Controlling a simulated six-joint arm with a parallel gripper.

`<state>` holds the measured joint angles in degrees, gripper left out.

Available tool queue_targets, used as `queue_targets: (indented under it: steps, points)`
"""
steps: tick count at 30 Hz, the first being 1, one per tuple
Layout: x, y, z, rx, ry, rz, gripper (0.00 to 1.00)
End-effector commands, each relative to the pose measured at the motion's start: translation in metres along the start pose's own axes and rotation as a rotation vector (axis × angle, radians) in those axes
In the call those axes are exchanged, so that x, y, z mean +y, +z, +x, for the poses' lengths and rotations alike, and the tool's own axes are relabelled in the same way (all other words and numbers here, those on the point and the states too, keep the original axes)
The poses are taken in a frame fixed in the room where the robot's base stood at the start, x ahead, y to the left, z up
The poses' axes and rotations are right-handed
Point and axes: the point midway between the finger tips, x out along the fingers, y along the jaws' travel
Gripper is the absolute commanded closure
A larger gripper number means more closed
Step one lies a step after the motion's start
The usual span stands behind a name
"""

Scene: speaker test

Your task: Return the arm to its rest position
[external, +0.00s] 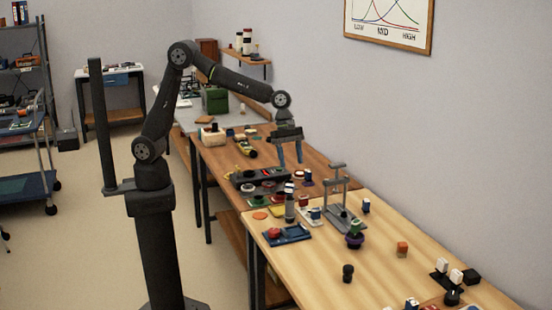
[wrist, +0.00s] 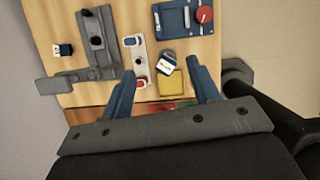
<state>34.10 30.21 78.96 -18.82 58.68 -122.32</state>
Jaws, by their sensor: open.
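My gripper (external: 290,151) hangs from my raised, bent arm above the brown middle bench (external: 268,146) in the external view. Its two blue fingers point down and stand apart, with nothing visible between them that they grip. In the wrist view my gripper (wrist: 160,92) shows both blue fingers spread wide. Below and beyond them lie a yellow square (wrist: 174,83) and a small blue-and-white item (wrist: 168,65), apart from the fingers as far as I can tell.
A grey press-like stand (external: 338,200) rises from the bench right of my gripper. A dark device (external: 262,180), a blue tray (external: 287,235) and several small parts crowd the benches. The wall is close behind. Open floor (external: 100,200) lies left.

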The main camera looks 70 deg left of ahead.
Motion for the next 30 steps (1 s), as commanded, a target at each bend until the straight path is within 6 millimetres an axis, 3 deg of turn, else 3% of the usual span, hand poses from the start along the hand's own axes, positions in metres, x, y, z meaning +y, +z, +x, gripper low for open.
queue_targets:
  steps: [7,19,25,30]
  points:
    - [-0.009,-0.025,-0.008,-0.005,-0.009,0.022,0.44]
    - [-0.010,-0.030,-0.009,-0.005,-0.010,0.027,0.44]
    - [-0.007,-0.020,-0.006,-0.004,-0.008,0.022,0.44]
    - [0.001,0.004,0.002,0.000,0.000,0.002,0.44]
